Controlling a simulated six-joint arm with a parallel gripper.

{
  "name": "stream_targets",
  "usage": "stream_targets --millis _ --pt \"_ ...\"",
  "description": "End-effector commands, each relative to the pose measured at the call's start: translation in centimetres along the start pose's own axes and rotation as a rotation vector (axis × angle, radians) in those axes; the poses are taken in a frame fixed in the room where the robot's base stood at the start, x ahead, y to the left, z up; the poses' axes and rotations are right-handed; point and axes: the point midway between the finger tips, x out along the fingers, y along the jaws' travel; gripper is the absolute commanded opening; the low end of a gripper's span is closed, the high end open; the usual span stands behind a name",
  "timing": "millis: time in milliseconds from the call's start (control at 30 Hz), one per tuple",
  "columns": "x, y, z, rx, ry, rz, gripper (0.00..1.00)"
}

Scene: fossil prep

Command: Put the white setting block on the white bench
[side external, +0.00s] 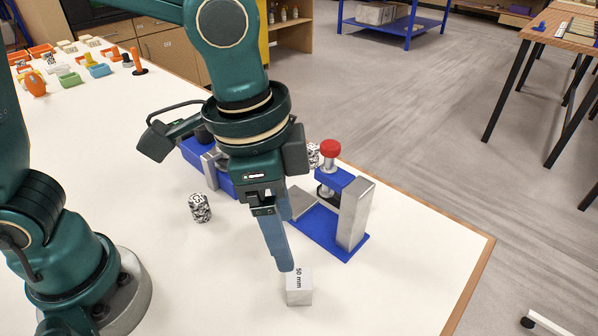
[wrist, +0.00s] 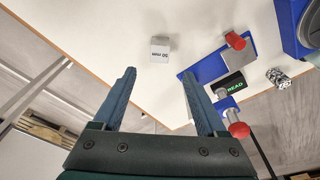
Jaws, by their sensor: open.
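The white setting block (side external: 299,288), marked "50 mm", stands on the white bench (side external: 390,268) just beyond my fingertips in the side external view. In the wrist view the block (wrist: 160,48) sits on the bench (wrist: 100,40), ahead of the gap between my fingers. My gripper (side external: 283,262) points down close to the block; in the wrist view my gripper (wrist: 160,85) has its two blue fingers apart with nothing between them. I cannot tell from the side view whether a fingertip touches the block.
A blue stand with a red knob (side external: 330,148) and metal post stands right of my gripper. A speckled cylinder (side external: 200,207) stands left. Colourful small items (side external: 98,68) lie at the far left. The bench edge is to the right; bench in front is clear.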

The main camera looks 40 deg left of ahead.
Motion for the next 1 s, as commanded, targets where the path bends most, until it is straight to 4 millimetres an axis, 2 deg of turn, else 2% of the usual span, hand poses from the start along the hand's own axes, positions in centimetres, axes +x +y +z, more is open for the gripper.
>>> stream_targets --millis 167,400,600,767,1000 --pt "-1.7 -1.8 1.5 -0.104 0.047 -0.028 0.75" --pt "-4.4 -5.7 7.2 -0.428 0.186 -0.128 0.75" --pt "-4.7 -6.9 11.3 -0.647 0.280 -0.209 0.75" --pt "-4.4 -7.2 12.7 -0.732 0.317 -0.243 0.75" --pt "-4.3 -7.2 13.0 -0.748 0.323 -0.249 0.75"
